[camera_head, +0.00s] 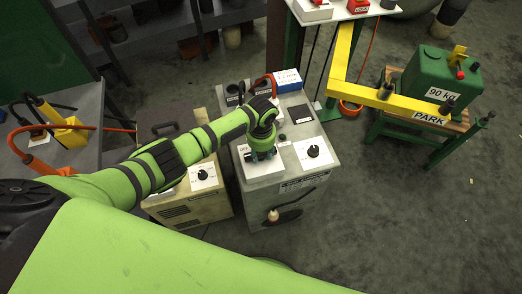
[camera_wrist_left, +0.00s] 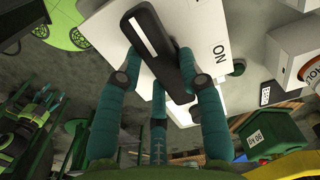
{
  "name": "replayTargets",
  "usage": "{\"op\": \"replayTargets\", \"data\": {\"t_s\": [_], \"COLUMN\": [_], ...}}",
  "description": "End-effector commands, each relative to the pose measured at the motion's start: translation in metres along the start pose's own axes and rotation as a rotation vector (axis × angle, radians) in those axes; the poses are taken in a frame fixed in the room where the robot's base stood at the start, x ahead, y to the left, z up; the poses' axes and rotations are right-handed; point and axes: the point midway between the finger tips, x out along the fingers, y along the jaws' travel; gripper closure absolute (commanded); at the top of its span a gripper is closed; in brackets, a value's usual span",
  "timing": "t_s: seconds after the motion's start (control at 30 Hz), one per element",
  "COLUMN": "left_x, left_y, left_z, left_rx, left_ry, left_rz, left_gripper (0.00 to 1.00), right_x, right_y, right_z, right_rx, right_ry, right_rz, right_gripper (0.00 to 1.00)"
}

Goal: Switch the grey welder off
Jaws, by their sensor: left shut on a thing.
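The grey welder (camera_head: 310,185) is a grey cabinet in the middle of the head view, with white panels on its top. In the left wrist view, the teal fingers of my gripper (camera_wrist_left: 162,80) are shut on a black switch handle (camera_wrist_left: 150,35) with a white stripe. The handle lies at a slant over a white plate (camera_wrist_left: 105,35). The letters "ON" show to the right of the handle. My right gripper is not in view.
A black dial (camera_head: 313,151) sits on the welder's right panel. A beige unit (camera_head: 205,205) with a knob stands close on the left. Clamps and a blue-and-white box (camera_head: 287,80) are at the welder's back. A yellow beam (camera_head: 390,98) and green weight (camera_head: 440,75) stand right.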

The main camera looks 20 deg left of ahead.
Motion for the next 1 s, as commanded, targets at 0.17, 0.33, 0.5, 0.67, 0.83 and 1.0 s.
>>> {"op": "replayTargets", "data": {"t_s": [0.17,0.33,0.5,0.67,0.83,1.0], "left_x": [0.001,0.001,0.001,0.001,0.0,-0.01], "left_y": [0.001,0.001,0.001,0.0,0.0,-0.001], "left_z": [0.002,0.002,0.002,0.001,0.0,0.0], "left_rx": [-0.015,-0.017,-0.018,-0.015,-0.013,-0.013], "left_ry": [-0.005,-0.005,-0.005,-0.003,-0.001,0.002], "left_rz": [0.002,0.002,0.003,0.002,0.001,-0.001], "left_gripper": [0.95,0.95,0.46,0.38,0.38,0.38], "right_x": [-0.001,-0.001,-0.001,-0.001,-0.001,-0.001], "right_y": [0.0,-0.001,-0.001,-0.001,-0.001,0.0], "right_z": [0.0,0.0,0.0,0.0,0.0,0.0], "right_rx": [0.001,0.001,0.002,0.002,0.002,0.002], "right_ry": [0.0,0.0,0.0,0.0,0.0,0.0], "right_rz": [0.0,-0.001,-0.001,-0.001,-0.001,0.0], "right_gripper": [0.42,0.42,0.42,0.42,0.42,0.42]}}
